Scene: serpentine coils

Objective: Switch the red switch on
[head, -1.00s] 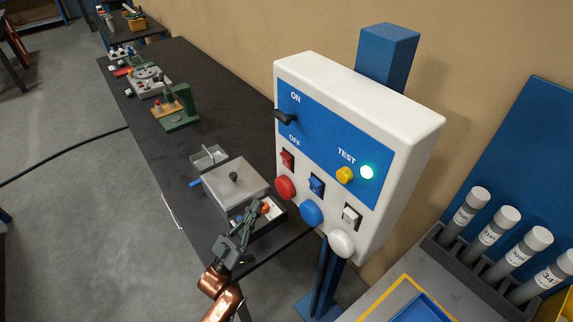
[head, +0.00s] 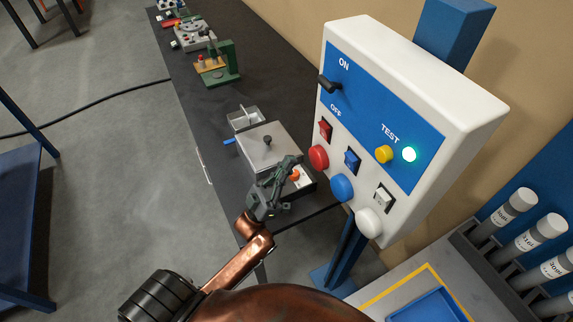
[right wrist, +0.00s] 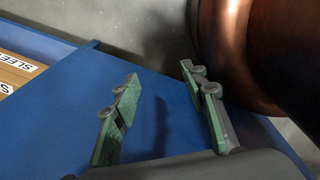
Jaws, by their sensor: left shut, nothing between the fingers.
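The red switch (head: 325,129) is a small rocker on the front of the white and blue control box (head: 470,122), above a round red button (head: 318,157). Whether it is on or off is too small to tell. My left gripper (head: 292,164) is shut and empty, left of and below the red switch in the head view, apart from the box in the picture. My right gripper (right wrist: 159,78) shows only in the right wrist view, open and empty above a blue surface.
Blue (head: 352,160) and white (head: 384,198) rockers and round buttons sit right of the red switch. A lidded metal box (head: 267,145) stands on the dark table (head: 265,70) behind my left gripper. Capped tubes are at right.

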